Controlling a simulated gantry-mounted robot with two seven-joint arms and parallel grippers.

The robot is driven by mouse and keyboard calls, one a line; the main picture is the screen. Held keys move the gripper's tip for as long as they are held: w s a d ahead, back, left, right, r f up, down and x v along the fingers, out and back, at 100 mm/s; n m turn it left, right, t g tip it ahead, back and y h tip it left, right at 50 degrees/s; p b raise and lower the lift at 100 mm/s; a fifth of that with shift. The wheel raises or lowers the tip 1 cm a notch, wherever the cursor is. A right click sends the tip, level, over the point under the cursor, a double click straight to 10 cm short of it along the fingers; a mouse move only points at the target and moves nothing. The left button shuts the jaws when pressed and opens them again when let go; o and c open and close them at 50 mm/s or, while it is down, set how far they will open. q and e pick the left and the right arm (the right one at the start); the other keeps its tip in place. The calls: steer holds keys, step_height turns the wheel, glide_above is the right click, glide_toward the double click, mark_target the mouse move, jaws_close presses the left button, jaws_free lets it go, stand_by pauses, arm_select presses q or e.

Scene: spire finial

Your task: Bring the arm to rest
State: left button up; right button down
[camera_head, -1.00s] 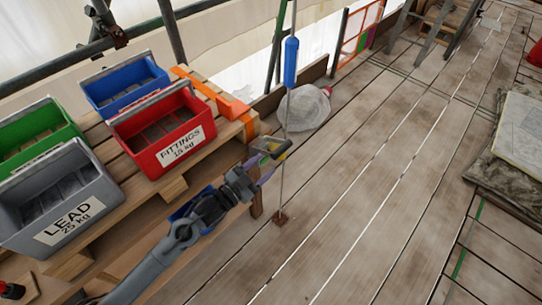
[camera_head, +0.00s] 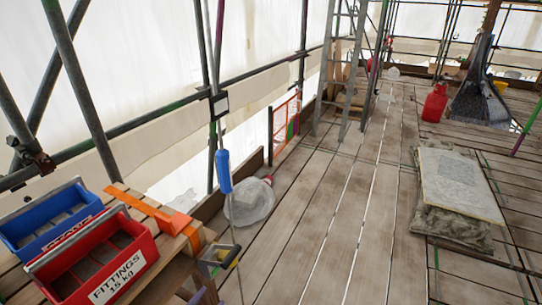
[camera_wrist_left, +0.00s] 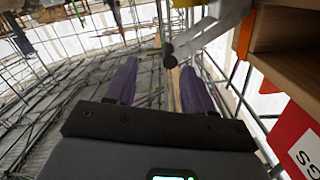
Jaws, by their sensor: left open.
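My left gripper (camera_wrist_left: 160,88) shows in the wrist view as two purple fingers, spread apart with nothing between them. In the head view, only a small purple part of my left gripper (camera_head: 198,296) shows at the bottom edge, beside the pallet stack; the rest of the arm is out of frame. A yellow-and-black handled item (camera_head: 224,256) is just above it in that view, by the foot of the thin pole. My right gripper is in neither view.
A translucent bag (camera_head: 250,203) lies behind.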

arm_select(q)
steer(key=s+a+f+n+g+y+p, duration=0.1)
steer(key=s+n+g+y+p, duration=0.4)
steer(key=s+g, duration=1.45)
steer(key=s+r+t+p, duration=0.3)
steer(key=r+p, duration=1.5)
steer(key=r, duration=0.1)
steer(key=s+r+n+t+y+p, duration=0.1)
steer(key=r+t+p, duration=0.3)
steer(key=r+p, duration=1.4)
steer(key=shift+s+a+r+p, duration=0.15)
steer(key=shift+s+r+p, duration=0.25)
steer(key=shift+s, duration=0.5)
